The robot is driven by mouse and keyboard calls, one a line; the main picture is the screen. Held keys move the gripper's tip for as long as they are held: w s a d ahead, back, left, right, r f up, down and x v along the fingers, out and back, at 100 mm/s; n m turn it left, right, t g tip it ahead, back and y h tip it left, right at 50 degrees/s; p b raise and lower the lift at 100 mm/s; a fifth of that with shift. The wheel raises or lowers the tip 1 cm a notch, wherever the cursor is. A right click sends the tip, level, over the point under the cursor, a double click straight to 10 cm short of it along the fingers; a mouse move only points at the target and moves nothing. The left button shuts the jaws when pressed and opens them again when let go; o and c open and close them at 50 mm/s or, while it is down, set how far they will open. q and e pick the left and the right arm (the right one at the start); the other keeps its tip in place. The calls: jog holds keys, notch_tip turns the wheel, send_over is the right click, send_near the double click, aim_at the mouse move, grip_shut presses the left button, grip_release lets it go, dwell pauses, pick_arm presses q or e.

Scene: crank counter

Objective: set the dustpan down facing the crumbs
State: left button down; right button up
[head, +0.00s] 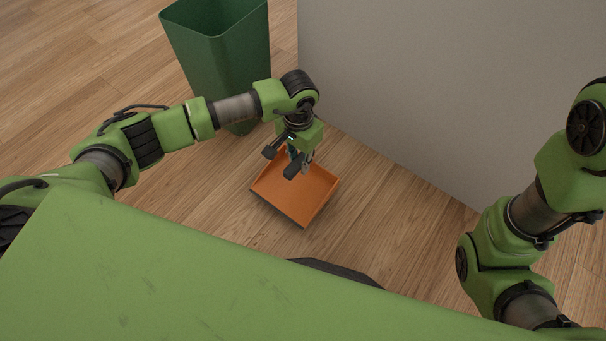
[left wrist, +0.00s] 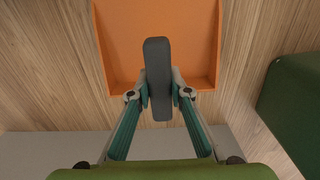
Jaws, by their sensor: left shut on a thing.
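The orange dustpan (head: 312,196) is low over the wood floor in the head view, in front of the grey wall. Whether it touches the floor I cannot tell. My left gripper (head: 297,164) is above it, pointing down, shut on its dark grey handle. In the left wrist view the handle (left wrist: 157,100) stands between the two fingers (left wrist: 160,91), with the orange pan (left wrist: 200,30) beyond. Pan walls show at its left, right and near sides; its far edge is cut off. I see no crumbs in either view. My right gripper is out of view.
A green bin (head: 222,45) stands behind my left arm, beside the grey wall (head: 450,90). It also shows at the right of the left wrist view (left wrist: 295,105). The wood floor (head: 390,215) right of the dustpan looks clear.

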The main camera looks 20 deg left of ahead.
aim_at(303, 181)
pick_arm(q)
jog(key=shift+w+d+f+b, duration=0.1)
jog(key=shift+d+f+b, duration=0.3)
jog(key=shift+f, duration=0.15)
notch_tip(303, 181, down, 3)
jog(key=b, duration=0.2)
jog(key=shift+d+b, duration=0.1)
jog(key=shift+b, duration=0.3)
jog(key=shift+f, duration=0.2)
jog(key=c, duration=1.9)
grip_release()
